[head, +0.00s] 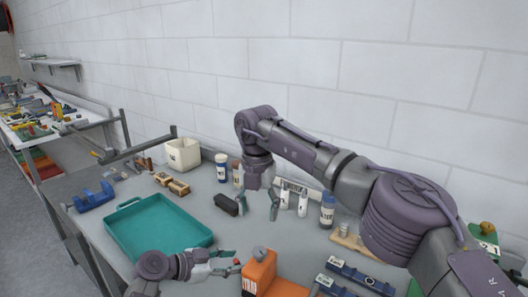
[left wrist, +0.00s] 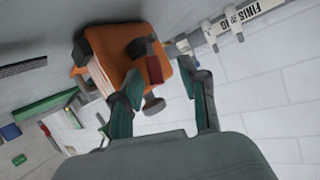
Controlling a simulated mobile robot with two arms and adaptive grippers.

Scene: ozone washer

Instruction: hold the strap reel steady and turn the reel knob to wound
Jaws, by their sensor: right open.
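The orange body (head: 262,272), which I take to be the strap reel, stands at the front edge of the head view, partly cut off. A grey knob (head: 259,253) sits on its top. In the left wrist view the orange body (left wrist: 108,52) fills the upper middle, with a red block (left wrist: 154,69) and a grey round part (left wrist: 153,105) on it. My left gripper (head: 236,259) is beside the body's left side; in the left wrist view its fingers (left wrist: 168,86) are apart, with the red block between them. My right gripper (head: 261,206) is open and empty, above the bench behind the reel.
A teal tray (head: 150,228) lies left of the reel. Blue rails (head: 352,276) lie to the right. A white bin (head: 183,155) is at the back.

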